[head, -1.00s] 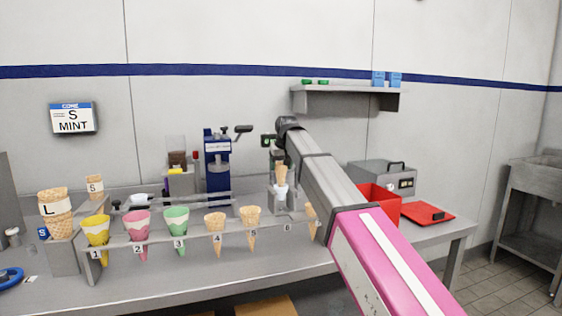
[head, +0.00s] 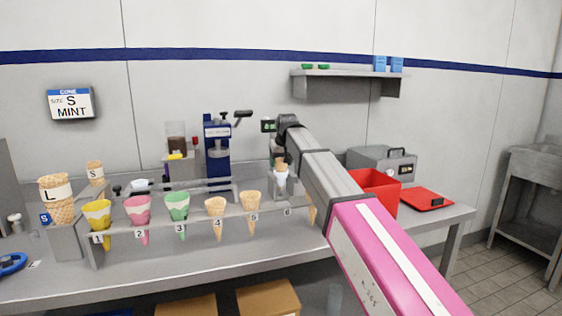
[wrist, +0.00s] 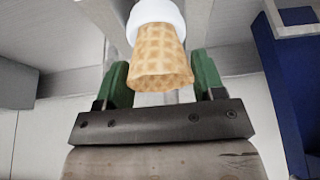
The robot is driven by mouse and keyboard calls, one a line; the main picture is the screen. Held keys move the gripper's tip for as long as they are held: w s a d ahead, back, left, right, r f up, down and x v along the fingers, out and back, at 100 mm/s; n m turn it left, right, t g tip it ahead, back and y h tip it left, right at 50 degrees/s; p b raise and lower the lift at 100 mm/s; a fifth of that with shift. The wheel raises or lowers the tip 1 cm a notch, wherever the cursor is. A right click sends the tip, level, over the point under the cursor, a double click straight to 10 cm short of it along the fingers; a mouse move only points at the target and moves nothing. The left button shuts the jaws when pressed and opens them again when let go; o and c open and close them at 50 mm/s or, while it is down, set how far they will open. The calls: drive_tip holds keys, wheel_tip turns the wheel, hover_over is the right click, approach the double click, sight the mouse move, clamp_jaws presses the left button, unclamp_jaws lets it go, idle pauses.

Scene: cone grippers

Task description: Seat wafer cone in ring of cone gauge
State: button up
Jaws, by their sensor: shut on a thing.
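The wafer cone (wrist: 162,62) is tan with a waffle pattern. In the wrist view its wide end faces me and its narrower end goes into a white ring (wrist: 155,14). My gripper (wrist: 160,80) has its green fingers on both sides of the cone and is shut on it. In the head view the cone (head: 281,163) shows just above the white ring of the cone gauge (head: 281,179), roughly upright. The cone's tip is hidden inside the ring, so I cannot tell how firmly it sits. My arm partly hides the gripper there.
A blue press (head: 217,155) stands left of the gauge. A wall sign (head: 71,103) reads S MINT.

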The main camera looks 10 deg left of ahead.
drive_tip(key=o, duration=0.7)
drive_tip(key=v, duration=1)
drive_tip(key=shift+d+r, duration=0.1)
drive_tip(key=shift+r, duration=0.3)
